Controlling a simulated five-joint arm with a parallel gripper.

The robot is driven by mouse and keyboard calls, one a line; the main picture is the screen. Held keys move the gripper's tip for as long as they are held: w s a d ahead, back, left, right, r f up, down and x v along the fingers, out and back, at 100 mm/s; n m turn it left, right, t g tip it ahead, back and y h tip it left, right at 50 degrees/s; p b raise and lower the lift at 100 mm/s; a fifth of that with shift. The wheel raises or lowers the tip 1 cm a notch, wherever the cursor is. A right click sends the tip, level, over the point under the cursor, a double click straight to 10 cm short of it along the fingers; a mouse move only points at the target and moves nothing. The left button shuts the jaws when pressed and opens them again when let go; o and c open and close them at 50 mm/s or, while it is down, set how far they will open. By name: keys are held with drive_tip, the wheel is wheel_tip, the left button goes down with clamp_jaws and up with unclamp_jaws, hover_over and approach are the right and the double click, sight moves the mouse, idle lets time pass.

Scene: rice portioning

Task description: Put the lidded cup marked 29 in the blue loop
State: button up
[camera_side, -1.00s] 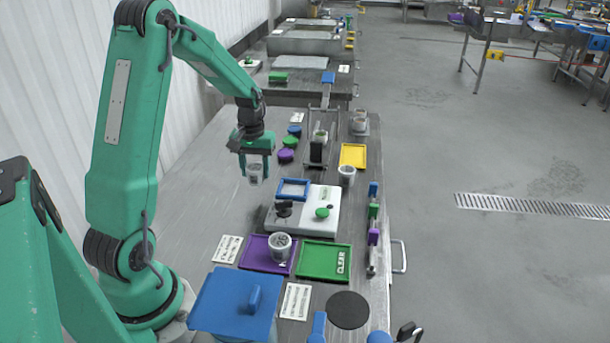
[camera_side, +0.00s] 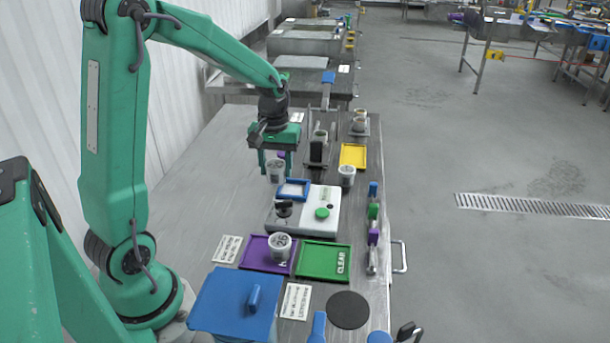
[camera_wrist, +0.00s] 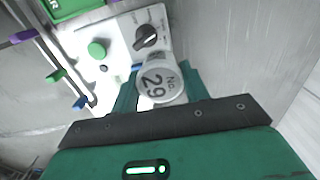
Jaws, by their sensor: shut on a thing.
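My gripper (camera_side: 276,168) is shut on a lidded cup (camera_side: 275,173) and holds it upright above the table. The blue loop (camera_side: 293,197) is a square frame on the back part of a white device, just right of and nearer the camera than the held cup. The cup is apart from the loop in the side view. In the wrist view the loop is mostly hidden behind the cup and gripper.
The white device (camera_side: 322,226) has a black knob and a green button. Another cup (camera_side: 280,246) stands in a purple tray (camera_side: 254,252), beside a green "CLEAR" tray (camera_side: 324,257). Table left of the device is clear.

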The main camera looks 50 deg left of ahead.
idle(0.4)
drive_tip(key=w+d+r, duration=0.3)
drive_tip(key=w+d, duration=0.2)
drive_tip(key=d, duration=0.4)
drive_tip(key=a+f, duration=0.2)
drive_tip(key=a, duration=0.2)
drive_tip(key=w+a+f, duration=0.1)
drive_tip(key=a+f, duration=0.1)
drive_tip(key=a, duration=0.2)
drive_tip(key=a+f, duration=0.3)
drive_tip(key=a, duration=0.1)
drive_tip(key=shift+w, duration=0.35)
drive_tip(key=shift+d+f, duration=0.1)
drive_tip(key=shift+f, duration=1.85)
drive_tip(key=shift+f, duration=0.15)
drive_tip(key=o, duration=1.1)
